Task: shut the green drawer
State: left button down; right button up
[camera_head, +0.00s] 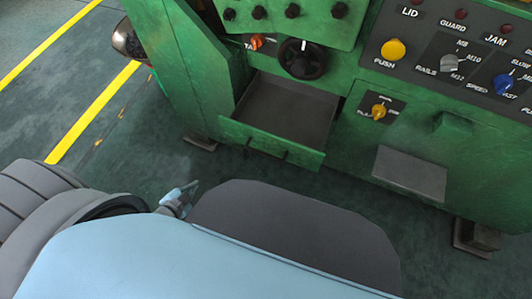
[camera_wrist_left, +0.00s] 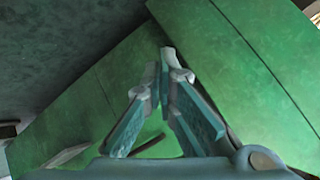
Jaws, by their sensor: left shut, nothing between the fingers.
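The green drawer (camera_head: 270,147) stands pulled out of the green machine in the head view, its grey inside empty. My right gripper is in neither view.
The machine's control panel (camera_head: 440,60) has knobs and buttons to the right of the drawer. A dark round knob (camera_head: 302,60) sits just above the drawer. A grey plate (camera_head: 410,174) juts out at the right.

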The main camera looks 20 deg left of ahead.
aim_at(272, 138)
pick_arm(q)
jog(key=w+m+t+h+b, duration=0.35)
jog(key=w+m+b, duration=0.2)
jog(key=w, duration=0.25)
jog(key=d+r+m+g+h+b, duration=0.1)
jog(key=d+r+m+h+b, duration=0.85)
jog(key=m, duration=0.55)
jog(key=shift+h, duration=0.7)
jog(key=x, duration=0.4)
jog(key=w+a+x, duration=0.1)
jog(key=x, duration=0.3)
jog(key=w+x, duration=0.1)
jog(key=x, duration=0.3)
jog(key=shift+w+a+f, duration=0.1)
jog(key=shift+w+a, duration=0.05)
jog(key=shift+w, duration=0.45)
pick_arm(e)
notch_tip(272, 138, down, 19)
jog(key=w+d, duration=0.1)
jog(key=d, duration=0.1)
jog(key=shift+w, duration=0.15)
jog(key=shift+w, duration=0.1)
